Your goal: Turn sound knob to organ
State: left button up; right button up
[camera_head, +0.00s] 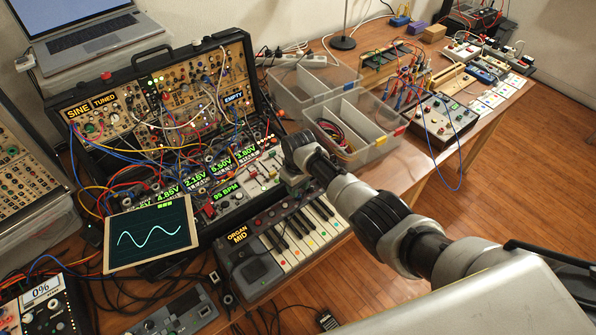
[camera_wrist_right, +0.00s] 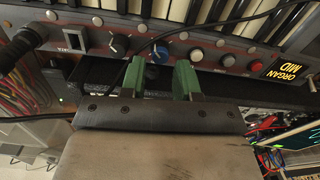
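The keyboard (camera_head: 290,238) lies at the table's front edge, with a knob panel along its back. Its label (camera_head: 238,238) reads ORGAN MID; the label also shows upside down in the right wrist view (camera_wrist_right: 288,70). My right gripper (camera_head: 296,184) is over the far end of this panel. In the right wrist view its green fingers (camera_wrist_right: 160,72) stand apart. A blue knob (camera_wrist_right: 160,53) shows in line with the gap, at the fingertips; I cannot tell whether they touch it. A black knob (camera_wrist_right: 119,43) is to its left. Nothing shows which knob sets the sound. My left gripper is out of view.
A modular synth case (camera_head: 165,110) with many loose cables stands behind the keyboard. A tablet (camera_head: 150,234) with a sine wave leans at left. Clear plastic bins (camera_head: 370,140) and a grey control box (camera_head: 440,122) are to the right. A black cable (camera_wrist_right: 215,25) crosses the keyboard.

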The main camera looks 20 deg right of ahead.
notch_tip(320, 180, up, 8)
jog(key=shift+d+r, duration=0.15)
dwell(0.6)
